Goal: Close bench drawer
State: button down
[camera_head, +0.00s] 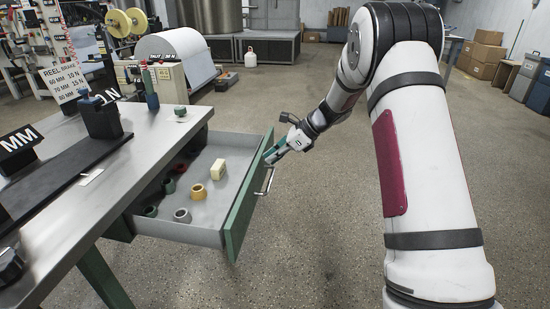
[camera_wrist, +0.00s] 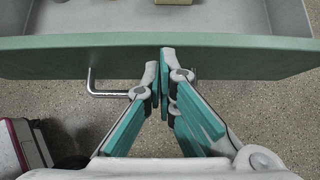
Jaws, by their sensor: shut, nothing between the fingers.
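The bench drawer (camera_head: 238,215) has a green front and a grey inside, and it stands pulled out from the metal bench (camera_head: 150,150). It holds several rings and a pale block (camera_head: 218,169). A bar handle (camera_head: 266,182) is on the outer face of the front. My gripper (camera_head: 268,158) is shut and empty at the far end of the drawer front. In the wrist view my gripper (camera_wrist: 164,62) has its fingertips at the green drawer front (camera_wrist: 60,58), beside the handle (camera_wrist: 105,92). Whether they touch the front I cannot tell.
A black holder (camera_head: 100,120) and a dark strip lie on the bench top. A machine with a white roll (camera_head: 180,55) stands behind the bench. Cardboard boxes (camera_head: 485,50) stand at the back right. The floor (camera_head: 320,220) right of the drawer is clear.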

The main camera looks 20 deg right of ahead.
jog(key=shift+w+a, duration=0.1)
jog(key=w+a+p, duration=0.3)
jog(key=w+a, duration=0.2)
jog(key=a, duration=0.4)
jog(key=w+a+p, duration=0.3)
jog(key=w+a, duration=0.3)
jog(key=a, duration=0.4)
jog(key=shift+a, duration=0.25)
jog(key=shift+d, duration=0.1)
